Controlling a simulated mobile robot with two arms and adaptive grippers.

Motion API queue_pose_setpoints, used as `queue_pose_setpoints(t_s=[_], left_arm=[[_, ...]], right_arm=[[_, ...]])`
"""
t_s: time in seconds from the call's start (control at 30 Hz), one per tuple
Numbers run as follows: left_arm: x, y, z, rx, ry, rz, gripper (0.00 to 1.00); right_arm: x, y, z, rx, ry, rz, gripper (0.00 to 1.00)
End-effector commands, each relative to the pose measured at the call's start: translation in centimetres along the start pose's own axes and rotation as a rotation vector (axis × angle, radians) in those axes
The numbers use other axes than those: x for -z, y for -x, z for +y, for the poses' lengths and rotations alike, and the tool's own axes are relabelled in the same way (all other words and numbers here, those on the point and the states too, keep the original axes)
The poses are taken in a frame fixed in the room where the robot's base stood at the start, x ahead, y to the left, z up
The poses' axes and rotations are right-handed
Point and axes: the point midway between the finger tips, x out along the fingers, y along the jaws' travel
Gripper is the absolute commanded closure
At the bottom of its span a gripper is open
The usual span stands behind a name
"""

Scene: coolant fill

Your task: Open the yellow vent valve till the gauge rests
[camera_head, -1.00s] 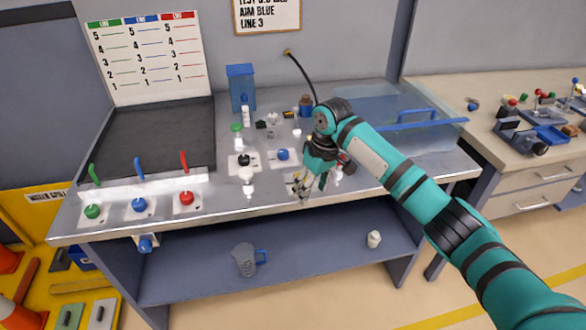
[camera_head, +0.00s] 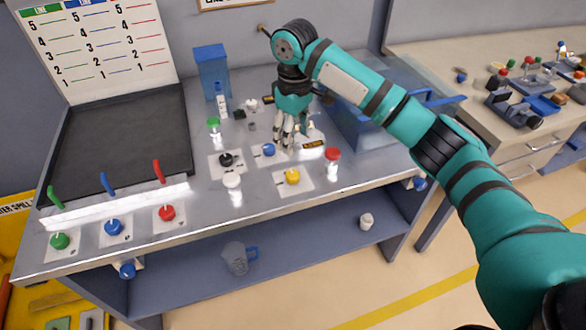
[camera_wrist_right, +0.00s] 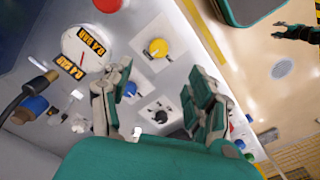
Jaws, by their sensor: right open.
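The yellow vent valve (camera_head: 292,177) is a round knob on a white plate near the front of the steel bench. It also shows in the right wrist view (camera_wrist_right: 157,47), uncovered. My right gripper (camera_head: 287,142) is open and empty, pointing down behind the yellow knob, near the blue knob (camera_head: 268,149). In the wrist view its fingers (camera_wrist_right: 160,80) are spread, with the yellow knob beyond their tips. The round white gauge (camera_wrist_right: 86,48) carries "0.4 BAR" labels; its needle is too small to read surely.
A black knob (camera_head: 226,160), a white-capped fitting (camera_head: 233,184) and a red-capped fitting (camera_head: 332,160) stand around the yellow knob. A blue box (camera_head: 211,72) and a dark tray (camera_head: 120,145) are to the left. A jug (camera_head: 235,258) sits on the lower shelf.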

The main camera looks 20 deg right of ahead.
Motion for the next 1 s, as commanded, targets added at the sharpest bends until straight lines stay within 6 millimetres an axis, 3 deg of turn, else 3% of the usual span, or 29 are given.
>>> queue_pose_setpoints(t_s=[0.2, 0.5, 0.7, 1.0], left_arm=[[-0.6, 0.8, 0.4, -0.005, -0.002, -0.009, 0.6], [2.5, 1.5, -0.1, 0.001, -0.002, 0.038, 0.6], [2.1, 1.6, -0.1, 0.0, -0.002, 0.031, 0.6], [0.9, 1.6, 0.0, 0.0, -0.002, 0.013, 0.6]], right_arm=[[-0.1, -5.0, -0.1, 0.001, -0.001, -0.004, 0.41], [0.0, -10.7, 0.0, 0.0, 0.0, -0.002, 0.41], [0.0, -12.5, 0.0, 0.0, -0.001, -0.001, 0.41], [0.0, -12.9, 0.0, 0.0, 0.0, 0.001, 0.41]])
